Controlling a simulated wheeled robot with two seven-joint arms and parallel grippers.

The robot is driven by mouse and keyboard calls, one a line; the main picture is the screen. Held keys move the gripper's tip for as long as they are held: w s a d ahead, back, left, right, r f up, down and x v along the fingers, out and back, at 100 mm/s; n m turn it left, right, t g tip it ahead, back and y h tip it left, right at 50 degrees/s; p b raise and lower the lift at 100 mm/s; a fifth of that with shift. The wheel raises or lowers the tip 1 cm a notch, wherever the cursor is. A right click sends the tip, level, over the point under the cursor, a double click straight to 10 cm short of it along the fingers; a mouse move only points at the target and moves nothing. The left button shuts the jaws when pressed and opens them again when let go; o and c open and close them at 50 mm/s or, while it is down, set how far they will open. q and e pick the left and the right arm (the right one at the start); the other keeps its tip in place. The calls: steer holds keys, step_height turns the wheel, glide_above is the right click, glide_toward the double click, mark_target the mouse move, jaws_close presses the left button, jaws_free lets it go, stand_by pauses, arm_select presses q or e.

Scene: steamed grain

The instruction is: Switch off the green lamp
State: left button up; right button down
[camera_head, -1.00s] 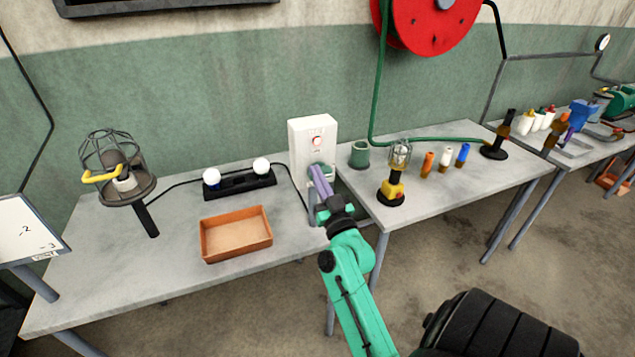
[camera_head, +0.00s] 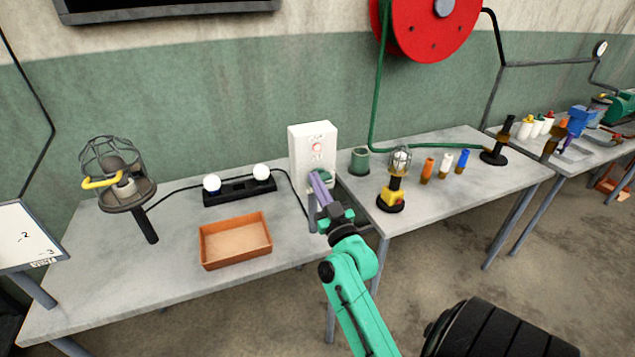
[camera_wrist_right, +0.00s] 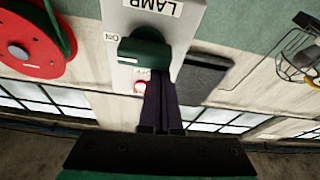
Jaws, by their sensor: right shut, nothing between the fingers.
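A white switch box (camera_head: 312,158) stands against the wall at the back of the left table. My left gripper is not in view.
A caged lamp (camera_head: 117,178) with a yellow hook stands at left. A brown tray (camera_head: 236,257) and a black holder with two white bulbs (camera_head: 240,188) lie nearby.

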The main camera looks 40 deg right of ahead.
steer(key=shift+a+f+n+y, duration=0.1)
steer(key=shift+f+n+y, duration=0.15)
steer(key=shift+n+y, duration=0.7)
steer(key=n, duration=0.3)
steer(key=shift+a+f+y, duration=0.1)
steer(key=shift+f+y, duration=0.05)
steer(key=shift+y, duration=0.1)
steer(key=shift+f+n+y, duration=0.25)
steer(key=shift+n+y, duration=0.3)
steer(key=shift+n, duration=0.85)
steer(key=shift+f+n+y, duration=0.2)
steer(key=shift+n+y, duration=0.35)
steer(key=shift+n, duration=0.8)
steer(key=shift+f+n+g+y+p, duration=0.25)
steer(key=shift+n+g+p, duration=0.1)
steer(key=shift+n, duration=0.75)
steer(key=shift+f+n+g+y+p, duration=0.2)
steer(key=shift+n+g+p, duration=0.1)
steer(key=shift+n, duration=0.8)
steer(key=shift+f+n+g+y+p, duration=0.15)
steer(key=shift+n+g+y+p, duration=0.15)
steer(key=shift+n, duration=0.8)
steer(key=shift+d+f+n+g+p, duration=0.1)
steer(key=shift+d+n+g+p, duration=0.1)
steer(key=shift+n, duration=0.3)
steer(key=shift+d+f+n+g+p, duration=0.1)
steer(key=shift+n+p, duration=0.05)
steer(key=shift+n, duration=0.35)
steer(key=shift+s+d+f, duration=0.1)
steer(key=shift+f, duration=0.05)
